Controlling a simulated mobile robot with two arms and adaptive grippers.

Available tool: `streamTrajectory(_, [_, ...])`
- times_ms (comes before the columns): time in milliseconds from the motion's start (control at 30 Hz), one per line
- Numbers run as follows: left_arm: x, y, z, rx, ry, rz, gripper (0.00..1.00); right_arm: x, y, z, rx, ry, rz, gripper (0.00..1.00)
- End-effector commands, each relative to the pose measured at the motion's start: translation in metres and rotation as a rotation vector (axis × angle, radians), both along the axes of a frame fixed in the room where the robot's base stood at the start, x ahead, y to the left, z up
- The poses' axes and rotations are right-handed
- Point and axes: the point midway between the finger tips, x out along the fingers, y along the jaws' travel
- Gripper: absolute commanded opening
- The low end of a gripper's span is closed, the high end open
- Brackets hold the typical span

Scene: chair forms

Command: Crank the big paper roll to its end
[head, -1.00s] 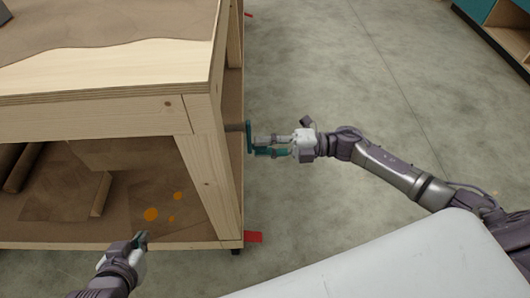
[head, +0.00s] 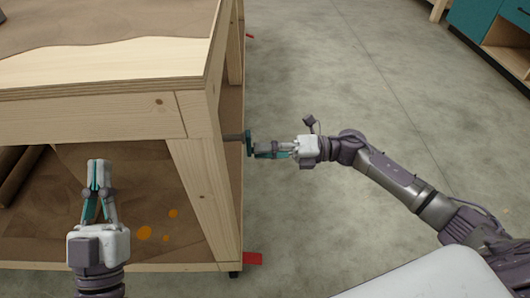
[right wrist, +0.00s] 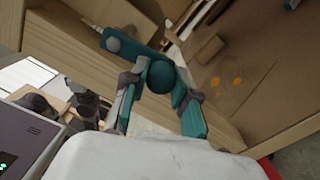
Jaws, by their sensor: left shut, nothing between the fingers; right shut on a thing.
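The crank (head: 248,143) is a teal arm on a grey shaft that sticks out of the right side of the wooden table. In the right wrist view the crank arm (right wrist: 128,48) runs up and left from a round teal knob (right wrist: 161,77). My right gripper (head: 258,150) is shut on this knob; in the wrist view its fingers (right wrist: 160,90) stand on both sides of it. My left gripper (head: 97,164) is shut and empty, pointing up in front of the table's lower shelf. Brown paper (head: 110,27) lies on the table top. A brown roll (head: 20,178) shows on the lower shelf.
The wooden table (head: 120,122) has a thick leg (head: 205,195) close to the crank. Orange spots (head: 145,232) mark the lower shelf. A red floor mark (head: 253,258) lies by the table's foot. A teal cabinet (head: 490,35) stands far right. The grey floor between is clear.

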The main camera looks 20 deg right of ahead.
Motion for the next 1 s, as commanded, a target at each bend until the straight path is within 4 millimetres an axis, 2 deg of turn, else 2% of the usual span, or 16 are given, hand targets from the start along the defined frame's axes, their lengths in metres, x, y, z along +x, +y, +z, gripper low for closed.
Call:
streamTrajectory(367, [-0.001,0.000,0.001,-0.002,-0.008,0.000,0.00,0.001,-0.001,-0.001,-0.003,-0.001,-0.003,0.00])
streamTrajectory(400, [-0.001,0.000,0.001,-0.002,-0.008,0.000,0.00,0.001,-0.001,-0.001,-0.003,-0.001,-0.003,0.34])
streamTrajectory(500, [-0.001,0.000,0.001,-0.002,-0.007,0.000,0.00,0.001,-0.001,-0.001,-0.003,-0.001,-0.002,0.51])
streamTrajectory(833, [-0.001,0.000,0.001,-0.003,-0.007,-0.001,0.00,0.000,-0.002,0.000,-0.001,-0.002,-0.001,0.53])
streamTrajectory(1000, [-0.001,0.000,0.001,-0.003,-0.007,-0.001,0.00,-0.005,-0.020,-0.001,-0.004,0.000,-0.004,0.53])
